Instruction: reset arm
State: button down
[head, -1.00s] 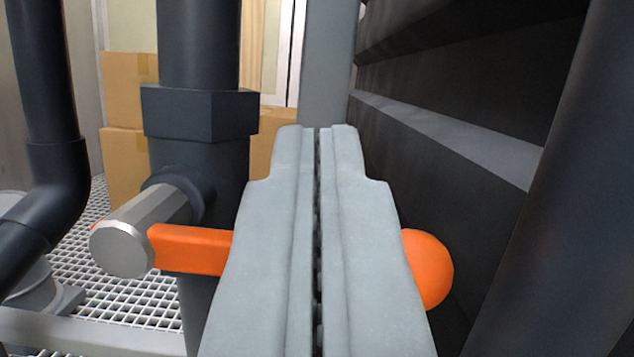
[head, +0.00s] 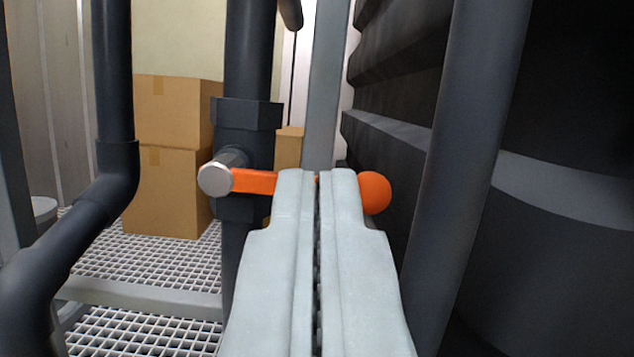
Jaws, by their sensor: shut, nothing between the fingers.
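My gripper (head: 317,178) points forward in the lower middle of the head view. Its two grey fingers are pressed together with nothing between them. Beyond the fingertips is an orange valve handle (head: 253,181) with a round orange knob (head: 375,193) at its right end. The fingers hide the middle of the handle. The handle runs sideways from a silver hexagonal valve stem (head: 215,180) on a dark vertical pipe (head: 247,60). I see no clear contact between gripper and handle.
A dark pipe (head: 475,130) stands close on the right, before a dark ribbed wall (head: 400,115). A bent dark pipe (head: 112,120) is on the left. A grey post (head: 326,80) rises straight ahead. Cardboard boxes (head: 165,190) stand on white grating (head: 150,255) behind.

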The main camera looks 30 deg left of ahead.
jog(key=s+d+r+m+t+h, duration=0.1)
jog(key=s+d+r+m+h, duration=0.15)
jog(key=d+r, duration=1.1)
jog(key=s+d+r+m+h, duration=0.2)
jog(key=s+d+r+h, duration=0.2)
jog(key=d+r, duration=0.9)
jog(key=s+d+r+m+h, duration=0.1)
jog(key=s+d+r+h, duration=0.1)
jog(key=s+d+r, duration=0.35)
jog(key=s+d+r+m+h, duration=0.1)
jog(key=s+d+r+h, duration=0.15)
jog(key=s+r, duration=0.45)
jog(key=s+d+m+h, duration=0.1)
jog(key=s+d, duration=0.2)
jog(key=s, duration=0.6)
jog(key=s+d+r+m+g, duration=0.1)
jog(key=s+d, duration=0.3)
jog(key=s, duration=0.5)
jog(key=shift+h, duration=0.4)
